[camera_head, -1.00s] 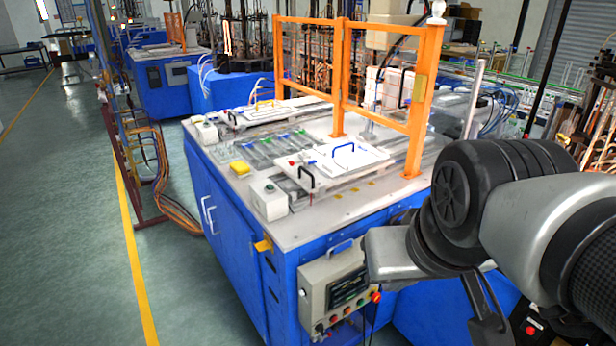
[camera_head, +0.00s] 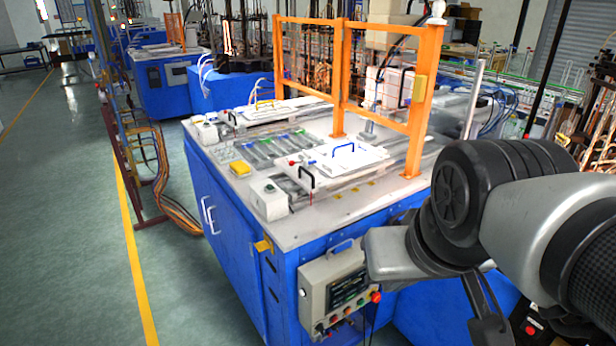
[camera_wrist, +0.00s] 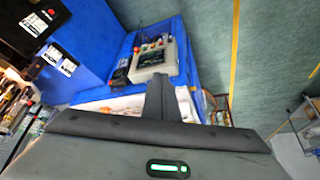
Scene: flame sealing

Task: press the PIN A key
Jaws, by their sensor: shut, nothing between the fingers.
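The control box (camera_head: 312,290) hangs on the front of the blue cabinet, with a dark screen, a row of small coloured buttons and a red knob at its right. It also shows in the wrist view (camera_wrist: 146,66), ahead of my fingers. The key labels are too small to read, so I cannot tell which one is PIN A. My gripper (camera_head: 492,326) is at the lower right of the head view, partly hidden by my arm and apart from the box. In the wrist view my gripper (camera_wrist: 160,80) is shut and empty, its tips overlapping the picture of the box.
The blue cabinet (camera_head: 228,232) carries a worktop with white plates, clear tubes and an orange guard frame (camera_head: 420,100). A yellow tab (camera_head: 263,245) juts from its front corner. A cable hangs beside the box. Open green floor (camera_head: 70,230) lies to the left.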

